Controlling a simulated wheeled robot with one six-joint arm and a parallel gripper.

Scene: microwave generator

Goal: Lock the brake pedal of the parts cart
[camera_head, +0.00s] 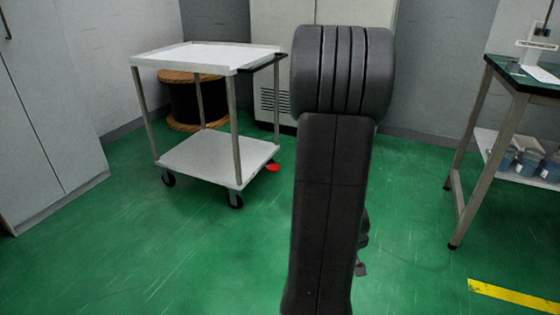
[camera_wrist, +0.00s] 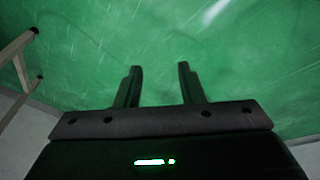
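The parts cart (camera_head: 204,57) stands at the left of centre in the head view. It is white and grey with two shelves and dark casters. A red brake pedal (camera_head: 272,167) sticks out low by the caster at its right side. My dark arm fills the middle of the head view, right of the cart and apart from it in the picture. My gripper (camera_wrist: 157,68) shows in the wrist view with its two fingers apart and nothing between them.
A wooden cable drum (camera_head: 190,76) stands behind the cart. A grey cabinet (camera_head: 45,100) is at the left. A workbench (camera_head: 520,83) with blue bins (camera_head: 527,160) below stands at the right. Green floor lies open in front of the cart. A yellow floor stripe (camera_head: 515,296) is at lower right.

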